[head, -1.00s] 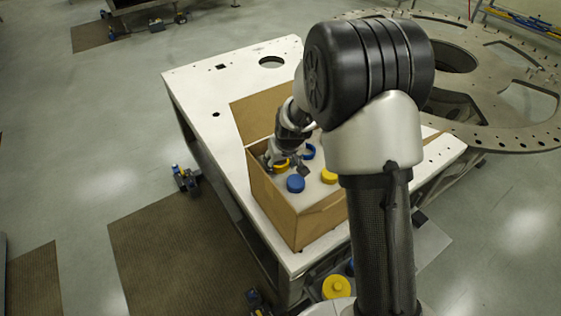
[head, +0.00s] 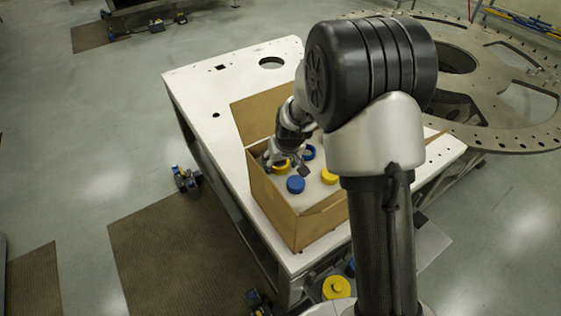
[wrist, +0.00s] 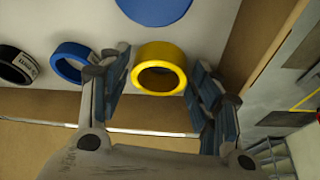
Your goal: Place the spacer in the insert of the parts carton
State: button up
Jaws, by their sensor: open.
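The parts carton (head: 275,210) stands open on the white plate, with a pale insert (wrist: 215,30) inside. A yellow ring (wrist: 160,68), which looks like the spacer, sits upright at the insert, close to the carton wall. It also shows in the head view (head: 283,167), partly hidden by my gripper. My gripper (wrist: 160,78) is open, with one finger on each side of the yellow ring and gaps visible between ring and fingers. Whether the ring is fully seated in the insert I cannot tell.
A blue ring (wrist: 70,62) and a black ring (wrist: 16,65) are left of my gripper in the wrist view. A blue round part (head: 295,184) and a yellow one (head: 329,176) are also in the carton. The carton walls stand close around my gripper.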

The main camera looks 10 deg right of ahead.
jog(key=s+d+r, duration=0.2)
jog(key=s+r, duration=1.7)
jog(key=r, duration=0.2)
jog(key=s+r+m, duration=0.1)
jog(key=s, duration=1.3)
jog(key=shift+s+d+r+h, duration=0.2)
jog(key=shift+s+d+h, duration=0.1)
jog(key=shift+s, duration=0.1)
